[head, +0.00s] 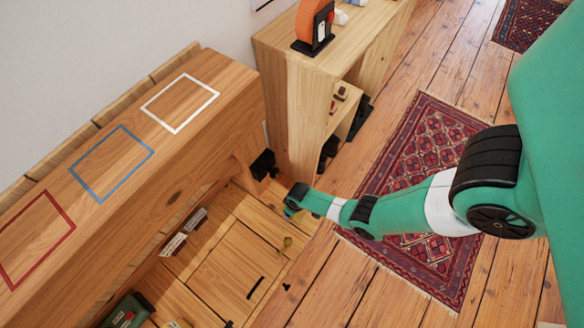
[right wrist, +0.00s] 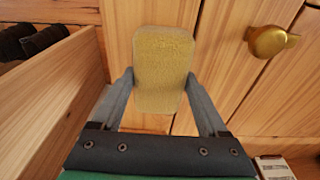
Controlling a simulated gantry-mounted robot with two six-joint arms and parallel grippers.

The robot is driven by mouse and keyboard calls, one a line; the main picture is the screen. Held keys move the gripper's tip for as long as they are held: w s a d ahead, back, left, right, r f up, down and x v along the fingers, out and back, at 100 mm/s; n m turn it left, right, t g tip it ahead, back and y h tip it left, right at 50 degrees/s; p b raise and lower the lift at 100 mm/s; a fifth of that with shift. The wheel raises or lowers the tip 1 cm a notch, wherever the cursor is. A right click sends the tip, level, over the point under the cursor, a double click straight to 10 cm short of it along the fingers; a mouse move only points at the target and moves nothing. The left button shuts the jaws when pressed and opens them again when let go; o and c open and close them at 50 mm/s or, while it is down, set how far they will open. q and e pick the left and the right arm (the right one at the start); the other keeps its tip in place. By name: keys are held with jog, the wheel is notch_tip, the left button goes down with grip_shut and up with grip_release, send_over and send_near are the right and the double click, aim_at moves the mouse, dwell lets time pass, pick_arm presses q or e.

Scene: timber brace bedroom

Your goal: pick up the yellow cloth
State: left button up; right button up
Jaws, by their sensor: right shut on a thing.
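The yellow cloth (right wrist: 163,62) looks like a thick, rough-textured pad with rounded corners in the right wrist view. My right gripper (right wrist: 160,80) is shut on it, one finger against each long side. The cloth extends beyond the fingertips, in front of wooden panels. In the head view my right arm comes in from the right and its gripper end (head: 291,208) is low, beside the wooden cabinet front. The cloth cannot be made out there. My left gripper is not in view.
The wooden top (head: 112,135) bears red (head: 72,222), blue (head: 153,154) and white (head: 218,95) outlines, each empty. A shelf unit (head: 288,70) stands behind. A brass knob (right wrist: 267,41) is right of the cloth. A patterned rug (head: 420,150) lies on the floor under my arm.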

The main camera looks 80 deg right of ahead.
jog(key=shift+r+p, duration=0.65)
notch_tip(320, 180, up, 3)
jog(key=p, duration=0.3)
jog(key=s+a+r+p, duration=0.5)
jog(key=s+r+p, duration=0.45)
jog(key=s, duration=0.35)
notch_tip(320, 180, up, 24)
jog(key=p, duration=2.4)
jog(key=shift+a+f, duration=0.2)
